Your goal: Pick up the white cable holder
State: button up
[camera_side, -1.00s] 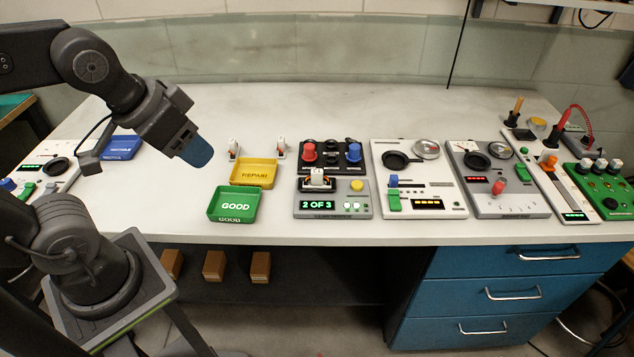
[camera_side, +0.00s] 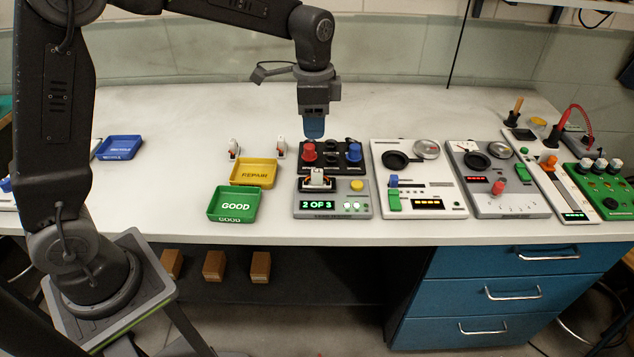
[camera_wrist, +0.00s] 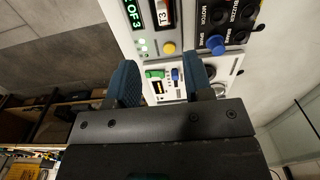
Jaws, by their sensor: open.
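A white upright piece (camera_side: 317,177) with dark and orange parts sits in the grey tester (camera_side: 333,210) whose green display reads 2 OF 3. In the wrist view, a white part marked T3 (camera_wrist: 162,12) shows at the top edge. Two more small white pieces stand on the bench, one on the left (camera_side: 233,147) and one on the right (camera_side: 281,148). I cannot tell which of these is the cable holder. My gripper (camera_side: 313,128) points down above the back of the black panel, apart from the white pieces. In the wrist view its blue fingers (camera_wrist: 161,82) are open with nothing between them.
The black panel (camera_side: 332,143) has a red knob (camera_side: 308,152) and a blue knob (camera_side: 354,153), close below my gripper. Green (camera_side: 215,214), yellow (camera_side: 237,180) and blue (camera_side: 105,153) trays lie left. More control panels stand right. The bench behind is clear.

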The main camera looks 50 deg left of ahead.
aim_at(317, 171)
jog(key=f, duration=1.4)
jog(key=shift+w+f, duration=0.15)
jog(key=shift+w, duration=0.2)
jog(key=shift+c, duration=0.3)
grip_shut()
